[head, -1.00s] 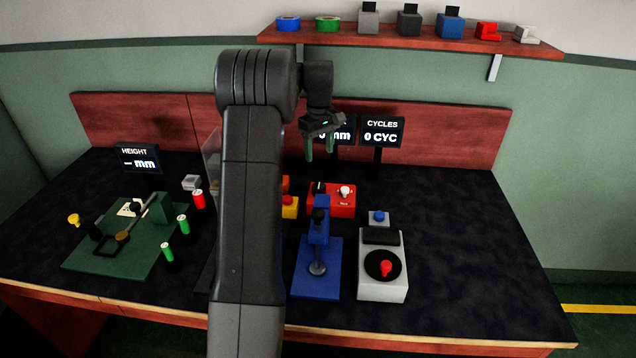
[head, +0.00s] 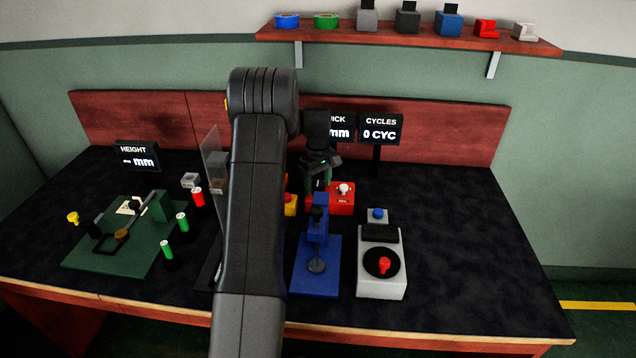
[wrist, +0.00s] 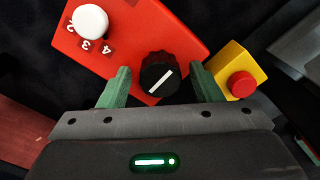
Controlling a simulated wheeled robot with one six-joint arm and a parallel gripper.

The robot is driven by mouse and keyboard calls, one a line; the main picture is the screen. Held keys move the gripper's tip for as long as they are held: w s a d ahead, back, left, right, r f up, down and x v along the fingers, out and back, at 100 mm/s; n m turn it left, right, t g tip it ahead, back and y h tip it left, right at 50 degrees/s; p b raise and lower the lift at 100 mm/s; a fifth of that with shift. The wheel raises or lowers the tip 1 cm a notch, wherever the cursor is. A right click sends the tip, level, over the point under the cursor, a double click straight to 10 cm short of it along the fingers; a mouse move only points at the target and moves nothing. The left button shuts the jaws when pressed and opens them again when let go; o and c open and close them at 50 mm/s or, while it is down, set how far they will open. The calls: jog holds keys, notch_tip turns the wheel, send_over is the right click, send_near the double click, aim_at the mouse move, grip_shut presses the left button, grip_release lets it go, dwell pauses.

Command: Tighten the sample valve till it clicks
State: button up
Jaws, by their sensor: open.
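A red box (wrist: 125,45) on the bench carries a black ribbed knob (wrist: 158,76) with a white line across its top, slanted in the wrist view. A white round knob (wrist: 90,21) sits beside it, with printed numbers around it. No label names either knob as the sample valve. My gripper (wrist: 160,80) is open, with one green finger on each side of the black knob; gaps show on both sides. In the head view my gripper (head: 318,182) is at the box's left part, hiding most of the black knob; the white knob (head: 344,188) is clear.
A yellow block with a red button (wrist: 241,84) stands close to the right finger in the wrist view. In the head view, a blue press (head: 318,262) and a grey unit with a red knob (head: 383,277) stand in front. The bench's right side is clear.

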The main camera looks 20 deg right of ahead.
jog(key=c, duration=1)
jog(key=m, duration=0.5)
jog(key=shift+m, duration=0.3)
jog(key=m, duration=0.5)
jog(key=shift+m, duration=0.7)
jog(key=o, duration=1)
